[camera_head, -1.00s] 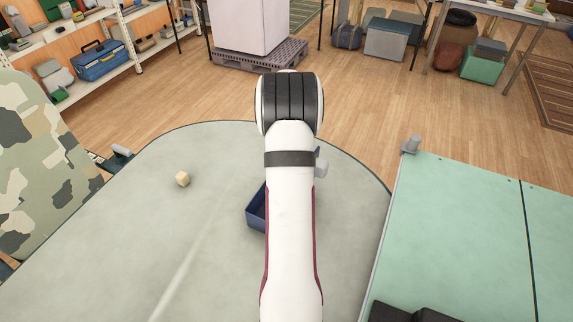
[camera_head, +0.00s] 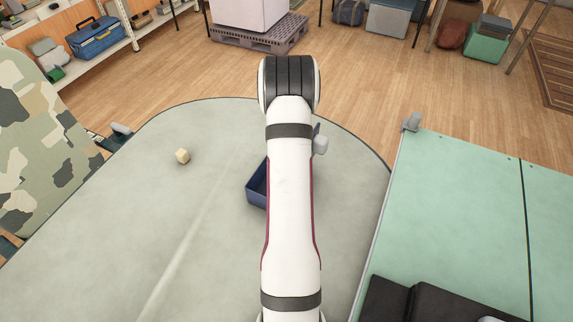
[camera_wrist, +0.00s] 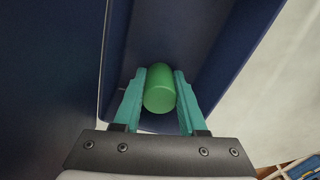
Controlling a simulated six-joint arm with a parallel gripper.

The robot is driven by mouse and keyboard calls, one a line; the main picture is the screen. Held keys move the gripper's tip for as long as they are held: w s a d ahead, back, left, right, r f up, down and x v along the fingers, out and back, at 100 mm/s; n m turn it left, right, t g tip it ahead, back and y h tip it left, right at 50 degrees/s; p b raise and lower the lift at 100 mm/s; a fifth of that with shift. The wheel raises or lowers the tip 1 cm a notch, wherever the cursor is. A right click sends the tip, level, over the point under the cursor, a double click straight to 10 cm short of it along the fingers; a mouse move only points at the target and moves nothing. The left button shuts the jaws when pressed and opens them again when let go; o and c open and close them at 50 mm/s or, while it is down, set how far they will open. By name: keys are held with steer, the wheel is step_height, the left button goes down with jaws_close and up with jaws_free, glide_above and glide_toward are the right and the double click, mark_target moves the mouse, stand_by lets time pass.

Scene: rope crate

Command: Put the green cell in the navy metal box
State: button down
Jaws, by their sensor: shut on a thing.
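The green cell (camera_wrist: 160,92) is a small green cylinder in the wrist view. My gripper (camera_wrist: 160,85) has teal fingers, one on each side of it, and is shut on it. The navy metal box (camera_wrist: 115,75) lies around and behind the cell in the wrist view; its walls rise on both sides. The cell appears over or within the box opening, but its height above the floor is unclear. My arm hides the gripper and cell there.

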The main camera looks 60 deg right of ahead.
steer(key=shift+f, duration=0.4)
steer(key=shift+c, duration=1.9)
jaws_free()
step_height(320, 180, up, 16)
steer(key=shift+f, duration=0.1)
